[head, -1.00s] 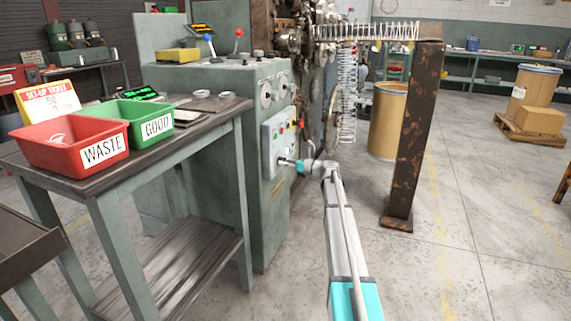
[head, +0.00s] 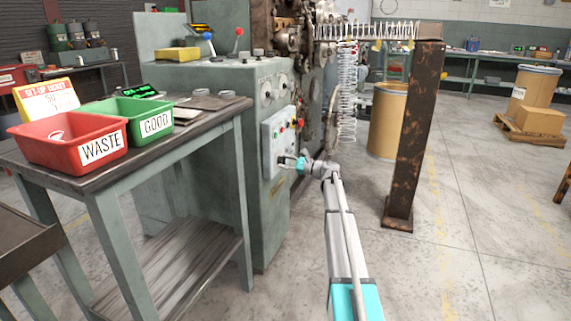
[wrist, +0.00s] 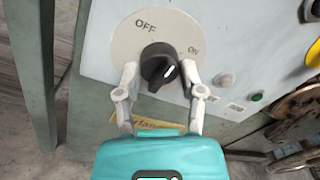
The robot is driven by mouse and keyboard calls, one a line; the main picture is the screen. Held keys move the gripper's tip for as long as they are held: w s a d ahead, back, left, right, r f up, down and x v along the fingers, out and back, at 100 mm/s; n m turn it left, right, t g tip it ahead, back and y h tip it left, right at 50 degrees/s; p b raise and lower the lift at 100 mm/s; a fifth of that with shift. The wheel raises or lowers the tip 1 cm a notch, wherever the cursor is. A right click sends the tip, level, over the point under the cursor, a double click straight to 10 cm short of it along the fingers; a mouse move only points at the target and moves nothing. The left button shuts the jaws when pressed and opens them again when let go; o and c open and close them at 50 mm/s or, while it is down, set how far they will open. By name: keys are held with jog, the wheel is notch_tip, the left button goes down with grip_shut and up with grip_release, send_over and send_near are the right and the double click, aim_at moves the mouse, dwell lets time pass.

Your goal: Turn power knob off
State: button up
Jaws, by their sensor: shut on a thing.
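The black power knob (wrist: 158,66) sits on a round plate (wrist: 126,46) marked OFF and ON in the wrist view. In the head view my gripper (head: 290,162) reaches the lower part of the light control panel (head: 270,140) on the green machine; the knob is small there and partly hidden by the gripper.
The panel also carries a green button (wrist: 257,97) and other buttons. A handwheel (wrist: 300,110) is at the right in the wrist view. A bench with red (head: 35,150) and green (head: 118,112) bins stands left, and a rusty post (head: 415,130) right of my arm.

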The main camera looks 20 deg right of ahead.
jog(key=n, duration=0.4)
jog(key=shift+a+n+y, duration=0.1)
jog(key=shift+n+y, duration=0.2)
jog(key=shift+n, duration=0.1)
jog(key=n, duration=0.5)
jog(key=shift+g, duration=0.3)
jog(key=o, duration=1.2)
jog(key=shift+c, duration=0.2)
